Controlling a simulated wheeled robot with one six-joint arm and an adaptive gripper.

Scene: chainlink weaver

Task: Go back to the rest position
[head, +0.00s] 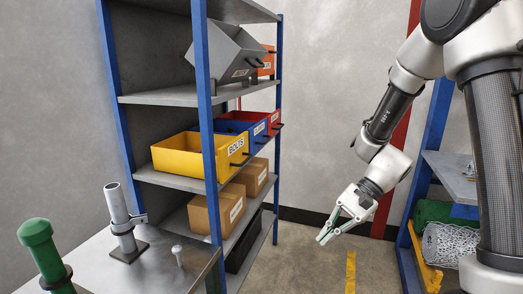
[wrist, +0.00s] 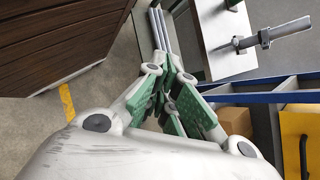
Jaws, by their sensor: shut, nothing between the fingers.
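My gripper (head: 327,234) hangs at the right of the shelf rack in the head view, pointing down and to the left over open floor. Its fingers are shut and empty. In the wrist view the green-padded fingers of my gripper (wrist: 170,75) meet near the middle, with nothing between them. My arm reaches down to it from the upper right of the head view.
A blue-post shelf rack (head: 209,130) holds a yellow bin (head: 190,158), other bins and cardboard boxes (head: 203,211). A metal table (head: 165,265) carries a grey post (head: 120,215) and a green post (head: 42,250). Another rack (head: 435,120) stands right. Floor between is clear.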

